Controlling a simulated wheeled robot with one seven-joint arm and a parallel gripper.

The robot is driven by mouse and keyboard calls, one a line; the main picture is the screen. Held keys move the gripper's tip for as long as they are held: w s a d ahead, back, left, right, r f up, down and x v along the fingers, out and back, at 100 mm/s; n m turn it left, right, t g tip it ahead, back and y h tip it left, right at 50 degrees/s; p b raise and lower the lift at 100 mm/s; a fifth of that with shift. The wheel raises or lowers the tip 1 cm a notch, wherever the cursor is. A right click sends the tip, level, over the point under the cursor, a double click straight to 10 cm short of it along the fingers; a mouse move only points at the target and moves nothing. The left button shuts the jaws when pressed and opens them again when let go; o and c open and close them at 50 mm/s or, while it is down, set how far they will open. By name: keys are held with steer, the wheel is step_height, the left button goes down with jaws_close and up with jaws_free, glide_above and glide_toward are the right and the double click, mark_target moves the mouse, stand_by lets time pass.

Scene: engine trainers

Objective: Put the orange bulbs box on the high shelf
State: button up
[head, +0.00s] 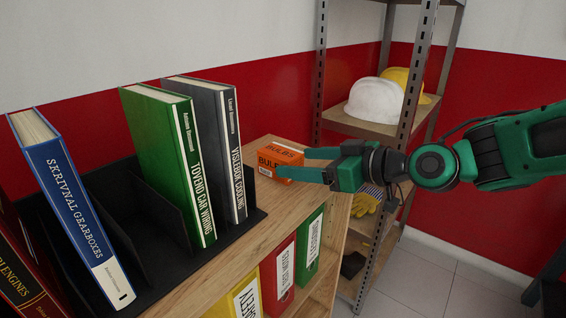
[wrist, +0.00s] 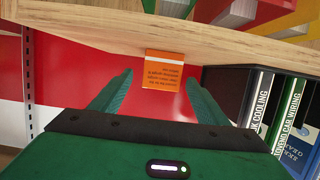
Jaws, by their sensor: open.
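The orange bulbs box (head: 281,160) sits on the wooden top of the low bookcase (head: 263,222), near its right end, beside the book holder. My gripper (head: 313,164) reaches in from the right with its fingers pointing left at the box. In the wrist view the orange box (wrist: 163,70) shows ahead, between the two open fingers of my gripper (wrist: 157,88) and slightly beyond their tips. The fingers look apart from the box there. A metal shelf rack (head: 322,75) stands behind to the right. Its upper board (head: 365,126) holds a white helmet and a yellow helmet.
A black book holder (head: 150,225) with a green book (head: 170,165), a grey book (head: 215,140) and a blue book (head: 72,205) stands left of the box. Binders (head: 279,270) fill the bookcase below. Yellow gloves (head: 364,204) lie on a lower rack board.

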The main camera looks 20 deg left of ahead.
mark_target(280, 161)
steer(key=shift+x, duration=3.3)
steer(key=shift+r, duration=0.1)
steer(key=shift+c, duration=0.4)
steer(key=c, duration=1.2)
